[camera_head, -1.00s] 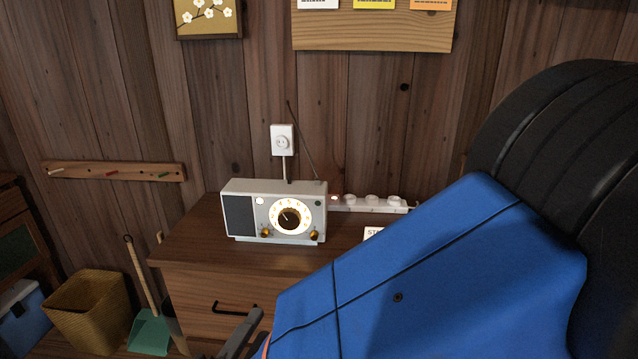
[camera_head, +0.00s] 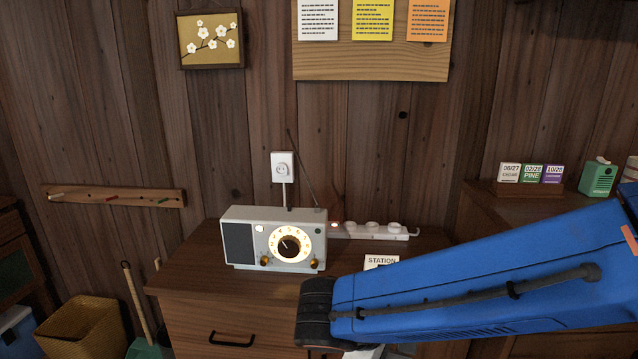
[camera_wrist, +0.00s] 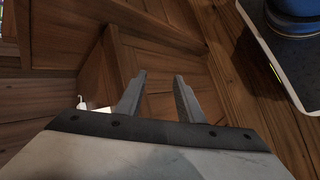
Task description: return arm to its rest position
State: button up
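My blue arm (camera_head: 480,275) reaches in from the right in the head view, its dark elbow joint in front of the cabinet's right part. My gripper shows in the wrist view (camera_wrist: 158,98). Its two grey fingers are apart with nothing between them. They point past wooden furniture surfaces and the floor. In the head view the fingers are hidden below or behind the arm.
A grey radio (camera_head: 272,238) and a white power strip (camera_head: 370,230) stand on the wooden cabinet (camera_head: 190,255), beside a station card (camera_head: 382,262). A basket (camera_head: 85,328) stands at left. A right-hand shelf holds small cards (camera_head: 532,173) and a green box (camera_head: 598,177).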

jog(key=s+d+r+m+y, duration=0.2)
jog(key=s+d+m+y, duration=0.5)
jog(key=d, duration=0.5)
jog(key=shift+s+d+m+y, duration=0.15)
jog(key=shift+s+m+y, duration=0.3)
jog(key=shift+m, duration=0.65)
